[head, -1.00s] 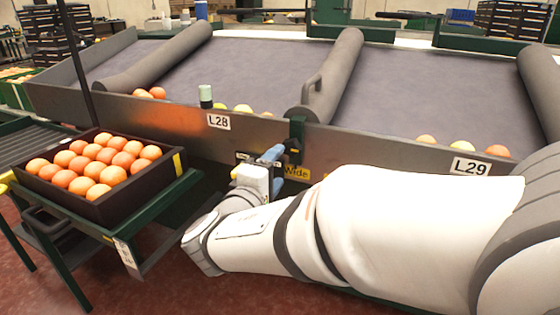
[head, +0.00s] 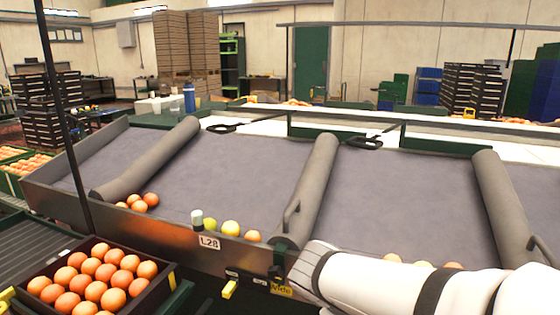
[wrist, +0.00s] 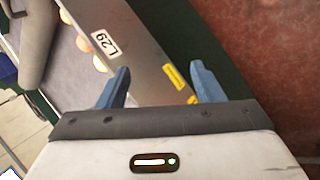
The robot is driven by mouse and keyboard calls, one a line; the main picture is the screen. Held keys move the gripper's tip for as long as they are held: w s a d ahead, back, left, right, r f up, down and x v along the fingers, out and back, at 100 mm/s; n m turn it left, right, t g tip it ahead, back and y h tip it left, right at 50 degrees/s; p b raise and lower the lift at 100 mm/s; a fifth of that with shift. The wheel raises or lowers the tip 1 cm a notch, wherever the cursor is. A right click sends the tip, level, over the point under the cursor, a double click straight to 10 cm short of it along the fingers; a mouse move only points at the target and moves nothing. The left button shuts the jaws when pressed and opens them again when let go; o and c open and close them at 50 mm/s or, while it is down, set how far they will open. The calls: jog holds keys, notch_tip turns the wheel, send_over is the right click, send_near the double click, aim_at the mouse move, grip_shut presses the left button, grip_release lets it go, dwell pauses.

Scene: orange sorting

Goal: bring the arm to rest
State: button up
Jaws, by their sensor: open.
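My gripper (wrist: 162,76) shows in the wrist view with its two blue fingers wide apart and nothing between them. Beyond the fingers are the metal front wall (wrist: 137,38) of the sorting table, its L29 label (wrist: 104,43) and the red floor. In the head view my white arm reaches in from the lower right, in front of the table's front wall. Its gripper end is not visible there.
A dark crate of oranges (head: 151,289) stands at the lower left. The sloped grey table (head: 250,170) has padded dividers (head: 312,190) and several fruits along its front wall.

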jog(key=s+r+m+y+p, duration=0.2)
jog(key=s+r+y+p, duration=0.1)
jog(key=r+p, duration=0.4)
jog(key=s+a+r+m+g+y+p, duration=0.1)
jog(key=s+r+m+y+p, duration=0.2)
jog(key=r+p, duration=0.3)
jog(key=shift+a+r+y+p, duration=0.2)
jog(key=shift+r+y+p, duration=0.15)
jog(key=shift+p, duration=0.2)
